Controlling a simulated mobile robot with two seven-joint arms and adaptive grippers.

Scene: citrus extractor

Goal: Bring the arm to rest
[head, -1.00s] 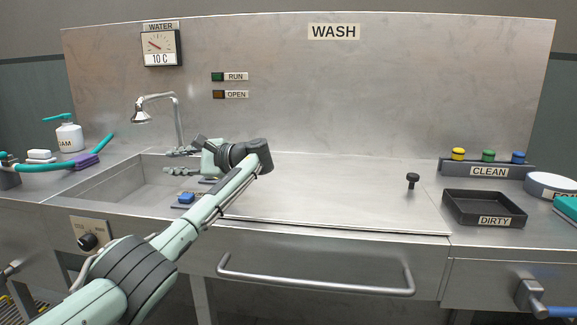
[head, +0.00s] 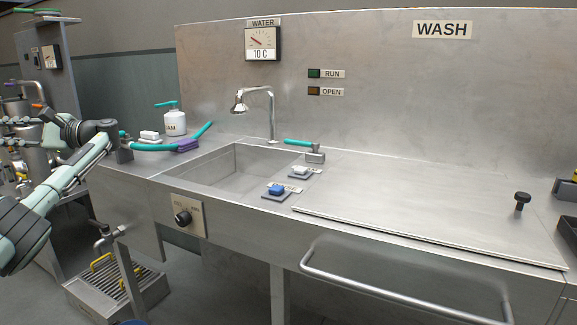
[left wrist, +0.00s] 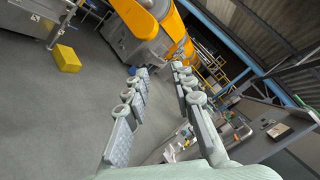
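My left arm comes in from the left in the head view. My left gripper (head: 14,132) is at the far left edge, left of the wash counter and clear of it. Its two fingers are spread apart with nothing between them. The left wrist view also shows the open, empty fingers (left wrist: 160,84), with open floor and distant orange machinery beyond. My right gripper is in neither view.
A grated floor unit (head: 118,290) stands below.

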